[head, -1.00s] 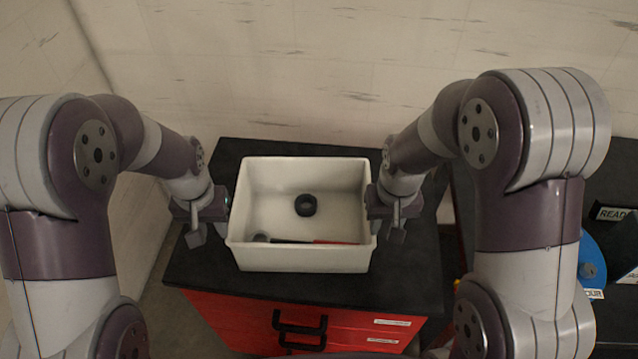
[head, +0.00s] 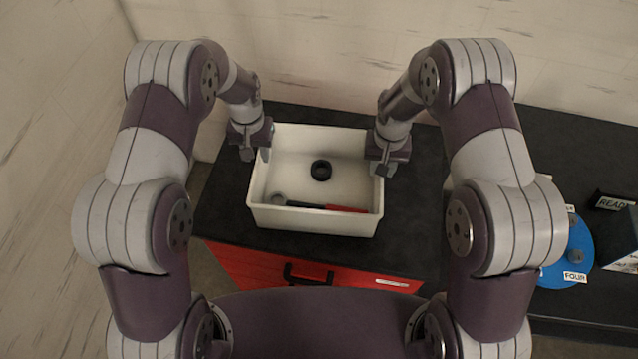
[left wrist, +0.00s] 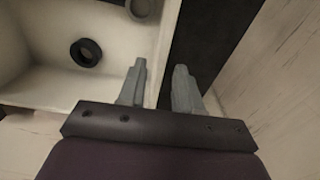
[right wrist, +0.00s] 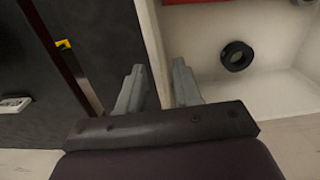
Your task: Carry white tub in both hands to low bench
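The white tub (head: 310,220) stands on the black top of a red drawer cabinet. It holds a black ring (head: 321,170) and a red-handled tool (head: 345,208) with a grey head. My left gripper (head: 262,152) is at the tub's left wall; in the left wrist view its fingers (left wrist: 159,82) stand apart on either side of the wall. My right gripper (head: 384,166) is at the right wall; in the right wrist view its fingers (right wrist: 160,82) also straddle the wall, with visible gaps. Both look open. The lower parts of the walls are partly hidden.
The red cabinet (head: 255,268) has a black handle in front. To the right, a dark table (head: 575,150) carries a blue disc (head: 570,250) with labels and a sign (head: 612,203). A pale wall stands close behind and at the left.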

